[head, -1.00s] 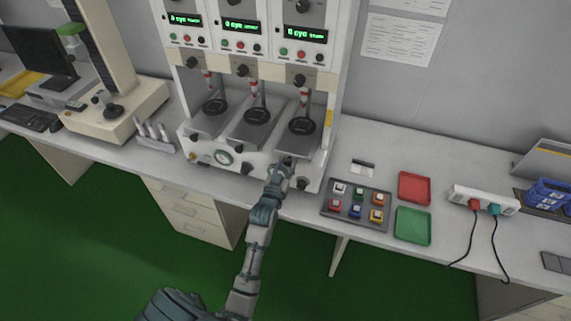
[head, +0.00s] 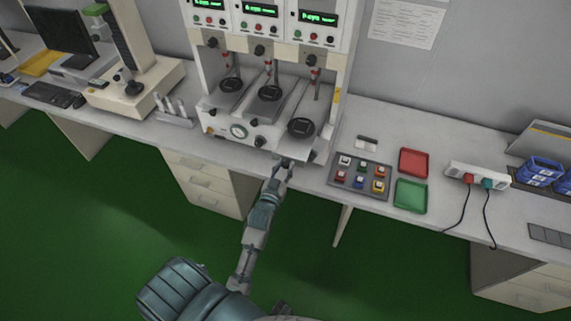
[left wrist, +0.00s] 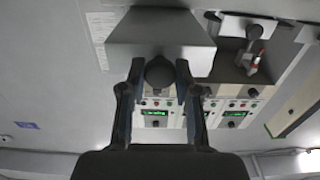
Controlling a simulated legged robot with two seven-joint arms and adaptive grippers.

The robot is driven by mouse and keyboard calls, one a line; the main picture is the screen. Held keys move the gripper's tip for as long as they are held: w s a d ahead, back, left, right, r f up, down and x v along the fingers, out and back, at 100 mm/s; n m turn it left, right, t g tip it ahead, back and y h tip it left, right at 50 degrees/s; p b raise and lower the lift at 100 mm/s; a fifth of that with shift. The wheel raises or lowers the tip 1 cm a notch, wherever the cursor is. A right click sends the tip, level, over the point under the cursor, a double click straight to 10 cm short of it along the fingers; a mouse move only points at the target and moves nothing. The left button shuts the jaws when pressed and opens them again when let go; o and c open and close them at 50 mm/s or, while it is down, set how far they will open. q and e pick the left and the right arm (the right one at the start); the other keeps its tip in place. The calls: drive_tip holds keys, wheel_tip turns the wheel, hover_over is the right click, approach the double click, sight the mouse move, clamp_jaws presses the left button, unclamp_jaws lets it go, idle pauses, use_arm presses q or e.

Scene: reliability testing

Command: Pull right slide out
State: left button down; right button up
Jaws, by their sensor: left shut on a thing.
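The testing machine has three slides side by side. The right slide (head: 297,139) sticks out in front of the others, with its round black fixture (head: 301,127) on top. The middle slide (head: 270,106) and left slide (head: 230,97) sit further back. My left gripper (head: 286,161) is at the front of the right slide, below its front edge. In the left wrist view my left gripper (left wrist: 160,78) is shut on the slide's round dark knob (left wrist: 160,73), with the grey slide (left wrist: 160,35) just beyond. My right gripper is not in view.
To the right on the bench are a grey tray of coloured blocks (head: 342,178), a red tray (head: 414,162), a green tray (head: 410,196) and a power strip (head: 480,177). A beige instrument (head: 135,92) stands at left. Free air lies before the bench edge.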

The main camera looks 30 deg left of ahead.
use_arm(q)
drive_tip(key=shift+w, duration=0.15)
drive_tip(key=c, duration=0.8)
unclamp_jaws()
drive_tip(key=shift+a, duration=0.1)
drive_tip(key=shift+c, duration=0.2)
drive_tip(key=v, duration=1.2)
drive_tip(key=shift+f, duration=0.15)
